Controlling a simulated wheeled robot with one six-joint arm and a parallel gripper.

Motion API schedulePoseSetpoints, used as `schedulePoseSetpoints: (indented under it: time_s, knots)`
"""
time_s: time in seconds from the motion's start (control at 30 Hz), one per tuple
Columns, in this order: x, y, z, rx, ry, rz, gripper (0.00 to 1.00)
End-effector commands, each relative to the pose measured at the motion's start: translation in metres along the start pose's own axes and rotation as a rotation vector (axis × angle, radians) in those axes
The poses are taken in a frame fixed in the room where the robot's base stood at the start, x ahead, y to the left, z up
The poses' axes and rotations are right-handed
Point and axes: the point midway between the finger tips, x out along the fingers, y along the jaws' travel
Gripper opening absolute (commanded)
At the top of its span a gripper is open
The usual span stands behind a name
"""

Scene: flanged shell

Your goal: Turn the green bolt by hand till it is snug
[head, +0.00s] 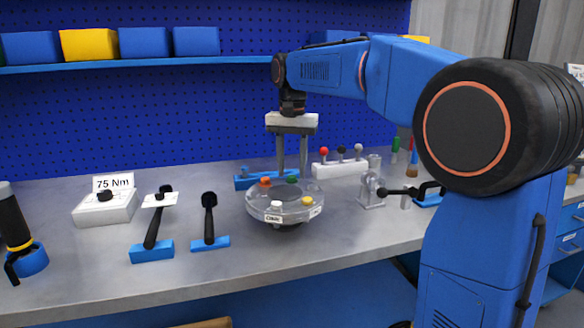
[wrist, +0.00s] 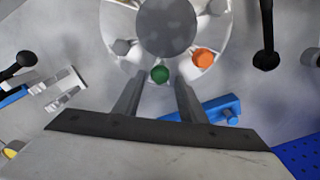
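The flanged shell (head: 262,209) is a round, pale disc with a dark centre on the bench, also in the wrist view (wrist: 213,30). The green bolt (head: 292,179) sits at its far edge and shows its round head in the wrist view (wrist: 160,75). My gripper (head: 292,172) points down over that edge. Its fingers (wrist: 159,80) are apart on either side of the green bolt, with a visible gap on each side. They hold nothing. An orange bolt (head: 265,181), a white bolt (head: 276,205) and a yellow bolt (head: 307,201) stand on the same flange. The green bolt's shank is hidden.
A blue holder (head: 252,182) lies close behind the shell. A white rack with coloured knobs (head: 339,169) stands behind right, a metal fixture (head: 371,190) at right. Two black-handled tools on blue stands (head: 151,252) (head: 210,243) and a "75 Nm" box (head: 105,207) are left.

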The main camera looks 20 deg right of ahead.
Motion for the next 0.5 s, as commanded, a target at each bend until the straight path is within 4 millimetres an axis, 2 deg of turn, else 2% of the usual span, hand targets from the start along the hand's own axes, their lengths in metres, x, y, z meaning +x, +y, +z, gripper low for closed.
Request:
schedulePoseSetpoints:
  time_s: [0.27,0.37,0.5]
  knots:
    - [-0.004,0.0,0.0,0.0,-0.001,0.001,0.38]
    - [-0.015,0.0,-0.001,0.0,0.0,0.0,0.38]
    - [-0.04,-0.001,-0.001,0.0,0.0,0.0,0.38]
